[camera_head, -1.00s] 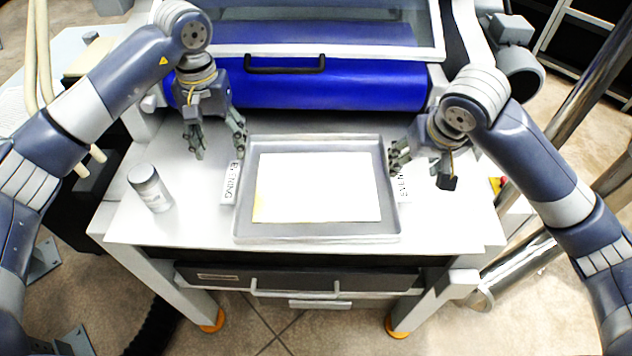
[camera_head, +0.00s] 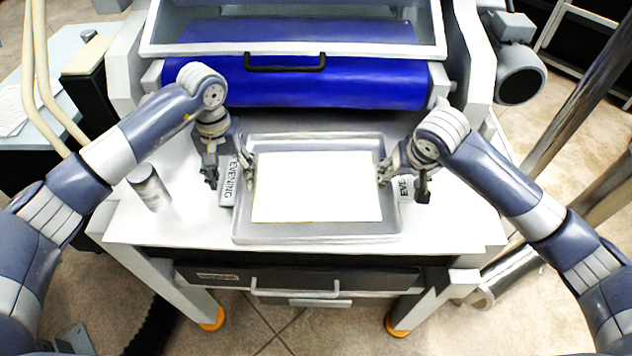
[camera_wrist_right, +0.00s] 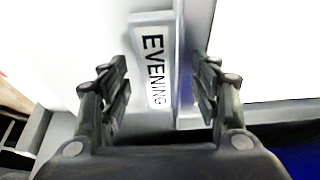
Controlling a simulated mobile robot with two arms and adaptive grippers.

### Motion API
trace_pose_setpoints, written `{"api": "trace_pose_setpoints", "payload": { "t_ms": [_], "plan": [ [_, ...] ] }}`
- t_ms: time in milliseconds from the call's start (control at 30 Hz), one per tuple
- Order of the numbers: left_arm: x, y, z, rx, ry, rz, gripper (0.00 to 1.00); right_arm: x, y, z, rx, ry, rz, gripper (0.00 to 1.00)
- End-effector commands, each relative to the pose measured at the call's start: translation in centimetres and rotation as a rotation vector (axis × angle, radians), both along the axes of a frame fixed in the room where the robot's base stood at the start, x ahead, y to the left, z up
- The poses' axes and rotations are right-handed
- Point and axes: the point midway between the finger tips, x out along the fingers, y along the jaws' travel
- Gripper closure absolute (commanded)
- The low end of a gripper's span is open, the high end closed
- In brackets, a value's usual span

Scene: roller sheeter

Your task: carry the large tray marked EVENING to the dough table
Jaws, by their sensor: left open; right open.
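The large grey tray (camera_head: 318,238) lies on the white table of the machine, with a pale flat sheet (camera_head: 317,187) in it. An EVENING label (camera_head: 229,190) is at its left side and another (camera_head: 405,189) at its right side. My left gripper (camera_head: 230,185) is open above the tray's left label and edge. My right gripper (camera_head: 402,178) is open at the right edge. In the right wrist view my right gripper's open fingers (camera_wrist_right: 160,95) stand either side of the EVENING label (camera_wrist_right: 154,70). Whether the fingers touch the tray cannot be told.
A grey canister (camera_head: 150,187) stands on the table to the left of the tray. The blue roller (camera_head: 300,85) and its guard with a black handle (camera_head: 285,63) are behind the tray. A drawer (camera_head: 300,280) is under the table's front edge.

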Motion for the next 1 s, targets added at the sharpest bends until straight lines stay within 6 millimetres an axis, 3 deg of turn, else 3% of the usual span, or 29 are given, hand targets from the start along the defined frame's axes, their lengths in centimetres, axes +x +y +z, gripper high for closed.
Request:
{"api": "trace_pose_setpoints", "payload": {
  "t_ms": [100, 367, 1000],
  "plan": [
    [0.0, 0.0, 0.0, 0.000, 0.000, 0.000, 0.43, 0.0, 0.0, 0.0, 0.000, 0.000, 0.000, 0.43],
    [0.0, 0.0, 0.0, 0.000, 0.000, 0.000, 1.00, 0.0, 0.0, 0.0, 0.000, 0.000, 0.000, 1.00],
    [0.1, 0.0, 1.2, -0.001, -0.002, -0.001, 1.00, 0.1, 0.0, 1.2, 0.000, -0.003, -0.001, 1.00]
  ]
}}
